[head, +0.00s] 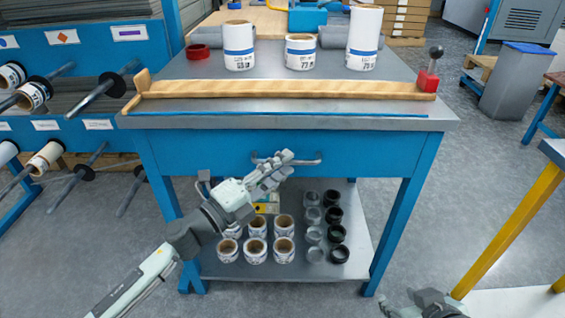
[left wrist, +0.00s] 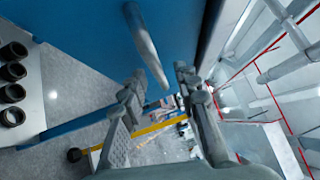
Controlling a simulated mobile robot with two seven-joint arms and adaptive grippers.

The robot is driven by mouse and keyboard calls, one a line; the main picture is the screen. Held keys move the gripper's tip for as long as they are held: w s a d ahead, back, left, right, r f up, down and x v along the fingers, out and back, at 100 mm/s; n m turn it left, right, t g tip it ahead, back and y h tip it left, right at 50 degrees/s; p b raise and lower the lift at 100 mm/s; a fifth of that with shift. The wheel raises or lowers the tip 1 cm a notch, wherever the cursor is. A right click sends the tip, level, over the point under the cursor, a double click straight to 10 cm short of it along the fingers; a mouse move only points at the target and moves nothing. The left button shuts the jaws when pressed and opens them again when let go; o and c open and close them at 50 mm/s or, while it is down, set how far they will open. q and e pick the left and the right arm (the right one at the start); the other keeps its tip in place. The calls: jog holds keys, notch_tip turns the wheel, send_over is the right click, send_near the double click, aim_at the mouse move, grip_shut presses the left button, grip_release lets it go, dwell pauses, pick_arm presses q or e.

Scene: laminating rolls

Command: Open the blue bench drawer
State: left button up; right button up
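The blue bench drawer (head: 350,153) is under the grey bench top, and its front looks flush with the bench. Its grey bar handle (head: 310,161) is partly hidden behind my left gripper (head: 279,165). In the left wrist view the handle (left wrist: 147,45) runs down toward the gap between the fingers of my left gripper (left wrist: 160,84). The fingers are apart, one on each side of the handle's line. I cannot tell whether they touch it. My right gripper (head: 430,303) shows only partly at the bottom right, away from the drawer; its fingers are unclear.
The bench top (head: 290,121) carries a wooden bar (head: 285,89), white rolls (head: 364,38) and a red-based lever (head: 428,80). The lower shelf (head: 355,262) holds several small rolls and black rings. A roll rack stands left; a yellow-legged table (head: 510,228) stands right.

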pick_arm(q)
jog(key=shift+w+d, duration=0.25)
grip_shut()
dwell(0.3)
